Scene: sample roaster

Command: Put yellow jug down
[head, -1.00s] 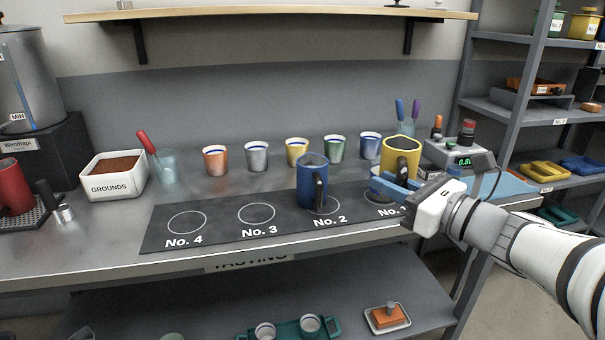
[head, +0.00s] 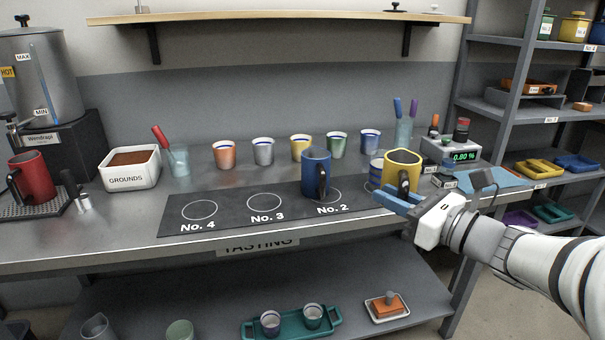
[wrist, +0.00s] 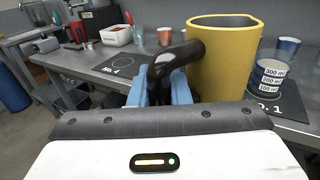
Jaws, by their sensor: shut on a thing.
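The yellow jug (head: 402,160) has a black handle on its near side. My gripper (head: 398,199) is shut on that handle, its blue fingers on either side of it. In the wrist view the jug (wrist: 224,62) looks upright, just beyond and right of the gripper (wrist: 165,88). The jug is by the No. 1 place at the right end of the dark mat (head: 232,217). My gripper hides its base in both views, so I cannot tell whether it touches anything.
A cup marked in ml (wrist: 268,76) stands close beside the jug at No. 1. A blue jug (head: 315,174) stands on No. 2. Places No. 3 and No. 4 are bare. Several small cups line the back. A scale (head: 455,153) is behind right.

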